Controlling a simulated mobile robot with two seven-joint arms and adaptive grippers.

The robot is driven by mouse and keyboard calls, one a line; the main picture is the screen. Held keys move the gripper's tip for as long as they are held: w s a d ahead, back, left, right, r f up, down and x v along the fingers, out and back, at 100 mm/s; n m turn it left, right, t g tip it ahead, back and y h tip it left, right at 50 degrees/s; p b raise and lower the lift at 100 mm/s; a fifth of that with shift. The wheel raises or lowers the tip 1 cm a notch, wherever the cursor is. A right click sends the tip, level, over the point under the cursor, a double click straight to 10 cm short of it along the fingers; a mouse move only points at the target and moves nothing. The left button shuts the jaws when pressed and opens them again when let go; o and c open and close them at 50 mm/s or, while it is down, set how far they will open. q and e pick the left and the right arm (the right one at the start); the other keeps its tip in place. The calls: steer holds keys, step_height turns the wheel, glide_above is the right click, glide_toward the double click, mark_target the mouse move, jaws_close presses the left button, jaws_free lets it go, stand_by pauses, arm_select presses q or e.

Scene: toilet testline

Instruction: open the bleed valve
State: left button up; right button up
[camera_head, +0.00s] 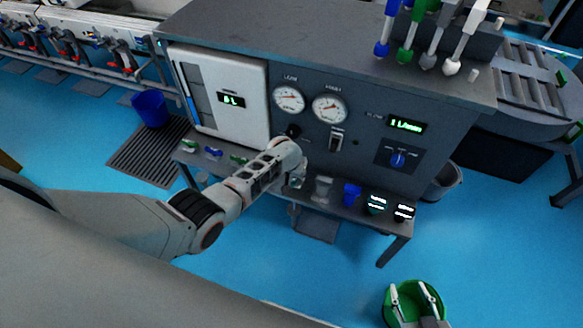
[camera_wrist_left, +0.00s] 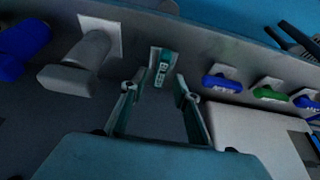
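A small teal lever handle (camera_wrist_left: 162,70) with a pale label stands on a light plate in the left wrist view. I cannot read whether the label names the bleed valve. My left gripper (camera_wrist_left: 157,90) is open, with one finger on each side of the lever in the picture. The gap between them looks empty, and I see no contact with the lever. In the head view my left arm reaches the front shelf of the test bench (camera_head: 365,224), and its wrist mostly hides that gripper and lever. My right gripper (camera_head: 411,290) is open and empty at the bottom right.
A grey fitting (camera_wrist_left: 85,62) stands beside the lever, with blue and green handles (camera_wrist_left: 270,93) on the other side. The bench panel has gauges (camera_head: 330,108) and a blue knob (camera_head: 398,159). A green bucket (camera_head: 437,294) is behind my right gripper. Blue floor is clear between.

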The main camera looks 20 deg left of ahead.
arm_select(q)
steer(key=v, duration=0.9)
steer(key=shift+s, duration=0.2)
steer(key=shift+r, duration=0.15)
steer(key=s+a+f+m+t+h+p, duration=0.1)
steer(key=s+a+f+m+t+p, duration=0.15)
steer(key=s, duration=1.25)
steer(key=s+d+r+m+t+p, duration=0.1)
steer(key=s+r+t, duration=0.1)
steer(key=s+r, duration=0.2)
steer(key=s+d+r+t+h+p, duration=0.1)
steer(key=s+r, duration=0.3)
steer(key=s, duration=0.6)
steer(key=shift+m+t+h, duration=0.3)
steer(key=shift+m+t, duration=0.05)
arm_select(e)
steer(key=r, duration=0.2)
steer(key=a+r, duration=0.1)
steer(key=shift+s, duration=0.4)
arm_select(q)
steer(key=shift+w, duration=0.1)
arm_select(e)
steer(key=shift+f, duration=0.1)
steer(key=shift+w+r, duration=0.2)
steer(key=shift+r, duration=0.15)
